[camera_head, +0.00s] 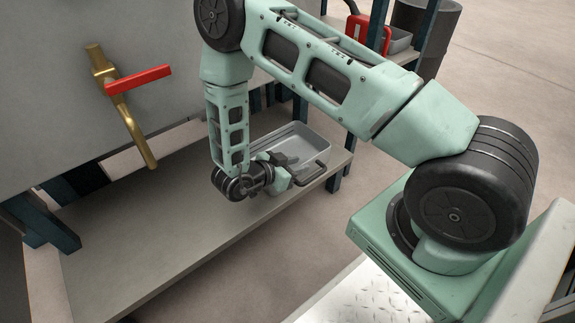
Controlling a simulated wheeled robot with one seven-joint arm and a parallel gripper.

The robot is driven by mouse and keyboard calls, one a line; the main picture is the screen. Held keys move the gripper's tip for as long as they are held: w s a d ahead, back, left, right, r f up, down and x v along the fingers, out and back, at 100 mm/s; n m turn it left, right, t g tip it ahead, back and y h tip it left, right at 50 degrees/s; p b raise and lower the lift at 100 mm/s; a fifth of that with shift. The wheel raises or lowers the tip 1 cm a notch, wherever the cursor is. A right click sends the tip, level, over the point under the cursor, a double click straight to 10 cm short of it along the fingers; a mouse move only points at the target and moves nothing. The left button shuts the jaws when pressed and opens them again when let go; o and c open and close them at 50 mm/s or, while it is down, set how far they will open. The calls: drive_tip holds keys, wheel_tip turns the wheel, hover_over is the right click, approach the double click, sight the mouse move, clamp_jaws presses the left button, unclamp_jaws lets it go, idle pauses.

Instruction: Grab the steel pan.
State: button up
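The steel pan (300,139) is a grey, open, rectangular pan on the lower shelf below the machine, near the shelf's right end. A dark loop handle (320,175) shows at its near right side. My gripper (286,172) is low over the near side of the pan, just left of that handle. Its wrist and hand cover the pan's near left part. The fingers are small and dark here, so I cannot tell whether they are open or touch the pan.
The grey shelf (150,240) is bare to the left. A brass pipe with a red lever valve (138,80) sticks out at upper left. Dark blue posts (335,177) stand by the shelf. A red object (368,30) and a dark bin (430,30) are at upper right.

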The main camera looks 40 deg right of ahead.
drive_tip(key=shift+b+x, duration=0.3)
drive_tip(key=shift+x, duration=0.7)
clamp_jaws()
idle(0.6)
